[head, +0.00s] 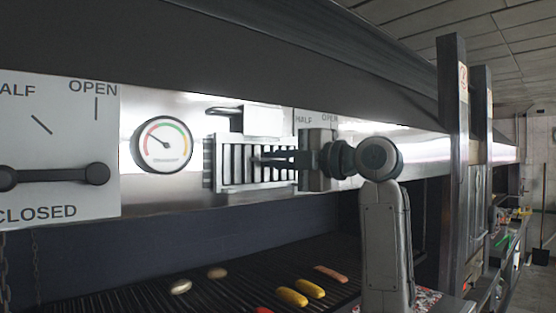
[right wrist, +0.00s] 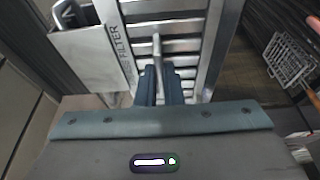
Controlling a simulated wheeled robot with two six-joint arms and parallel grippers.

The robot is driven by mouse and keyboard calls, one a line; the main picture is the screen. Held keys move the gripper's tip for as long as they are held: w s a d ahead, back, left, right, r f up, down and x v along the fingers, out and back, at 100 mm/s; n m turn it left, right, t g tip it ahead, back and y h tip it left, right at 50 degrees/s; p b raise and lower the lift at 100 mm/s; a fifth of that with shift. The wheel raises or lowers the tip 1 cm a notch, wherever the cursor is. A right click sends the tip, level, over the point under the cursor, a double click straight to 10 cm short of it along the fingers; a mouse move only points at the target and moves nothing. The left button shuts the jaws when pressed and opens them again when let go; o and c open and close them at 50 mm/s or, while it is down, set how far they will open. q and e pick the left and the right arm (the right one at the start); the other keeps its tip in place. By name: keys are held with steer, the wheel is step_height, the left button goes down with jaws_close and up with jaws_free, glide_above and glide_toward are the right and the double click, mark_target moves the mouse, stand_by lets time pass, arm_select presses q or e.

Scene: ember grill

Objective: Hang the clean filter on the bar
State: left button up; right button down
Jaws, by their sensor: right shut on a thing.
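The slatted metal filter (head: 238,165) is in front of the steel hood panel in the head view, right of the round gauge. My right gripper (head: 283,159) comes to it from the right and is shut on its handle. In the right wrist view the two dark fingers (right wrist: 160,88) close around the handle post, with the filter's bright slats (right wrist: 170,45) beyond. A dark rod (head: 222,110), perhaps part of the bar, shows above the filter, beside a pale plate (head: 263,120). I cannot tell whether the filter touches it. My left gripper is not in view.
A gauge (head: 162,145) and a lever plate (head: 60,135) are on the hood's left. Below is the grill (head: 225,290) with sausages, corn and other food. A dark post (head: 453,150) stands at the right. The wrist view shows a wire grid (right wrist: 290,62) at the right.

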steer(key=shift+s, duration=0.1)
steer(key=c, duration=1.5)
jaws_free()
steer(key=shift+r, duration=0.1)
